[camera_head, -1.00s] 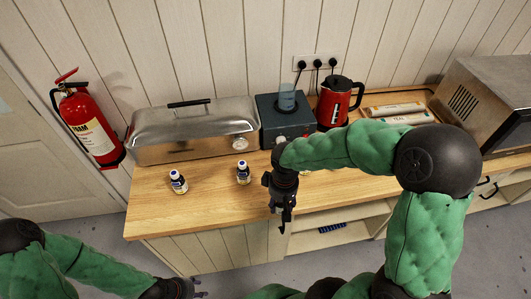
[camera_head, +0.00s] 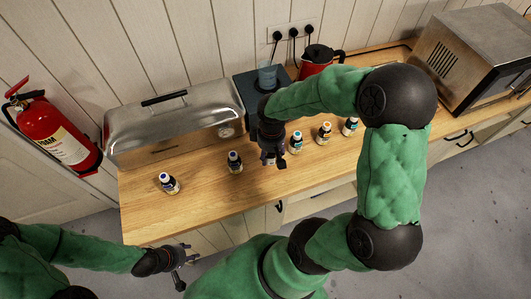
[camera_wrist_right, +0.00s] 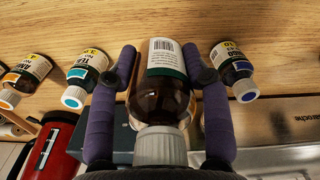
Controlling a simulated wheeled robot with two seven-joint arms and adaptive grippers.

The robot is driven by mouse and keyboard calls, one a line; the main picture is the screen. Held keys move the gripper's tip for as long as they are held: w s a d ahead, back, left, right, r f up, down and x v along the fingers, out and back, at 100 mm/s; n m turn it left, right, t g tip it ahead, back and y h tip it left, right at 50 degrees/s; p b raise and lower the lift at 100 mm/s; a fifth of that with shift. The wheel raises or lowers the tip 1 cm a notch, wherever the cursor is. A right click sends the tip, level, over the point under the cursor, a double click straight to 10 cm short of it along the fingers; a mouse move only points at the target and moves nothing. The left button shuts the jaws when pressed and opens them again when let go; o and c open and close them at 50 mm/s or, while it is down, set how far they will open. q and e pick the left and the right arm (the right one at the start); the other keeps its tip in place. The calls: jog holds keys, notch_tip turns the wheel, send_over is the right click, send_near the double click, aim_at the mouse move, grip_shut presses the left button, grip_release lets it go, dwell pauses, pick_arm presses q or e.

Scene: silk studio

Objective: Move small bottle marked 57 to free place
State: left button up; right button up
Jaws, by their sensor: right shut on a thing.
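My right gripper (camera_head: 271,158) is over the wooden counter, in the row of small bottles. In the right wrist view its two purple fingers (camera_wrist_right: 160,95) are closed around a brown bottle (camera_wrist_right: 160,103) with a white cap. Its label shows a barcode; I cannot read the number 57 on it. In the head view the gripper mostly hides this bottle. Other small bottles stand nearby: one at the far left (camera_head: 169,184), one left of the gripper (camera_head: 234,162), and several to its right (camera_head: 295,143). My left gripper (camera_head: 181,265) is open and empty in front of the counter.
A silver lidded box (camera_head: 175,125) stands behind the left bottles. A dark appliance with a clear vessel (camera_head: 266,76) and a red kettle (camera_head: 318,60) stand behind the gripper. A microwave (camera_head: 478,58) is at right. Bare counter (camera_head: 200,200) lies at the front left.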

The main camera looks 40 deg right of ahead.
jog(key=w+f, duration=0.1)
jog(key=f, duration=0.1)
jog(key=w+d+f, duration=0.1)
jog(key=w+f, duration=0.1)
jog(key=w+d+f, duration=0.1)
jog(key=w, duration=0.1)
jog(key=shift+f+b, duration=0.35)
jog(key=shift+f, duration=0.05)
jog(key=shift+w+d+f, duration=0.1)
jog(key=shift+f, duration=0.8)
jog(key=shift+w+d+f, duration=0.1)
jog(key=shift+f, duration=0.75)
jog(key=shift+f+b, duration=0.2)
jog(key=shift+b, duration=0.2)
jog(key=o, duration=1.2)
jog(key=shift+a, duration=0.1)
jog(key=shift+r, duration=0.1)
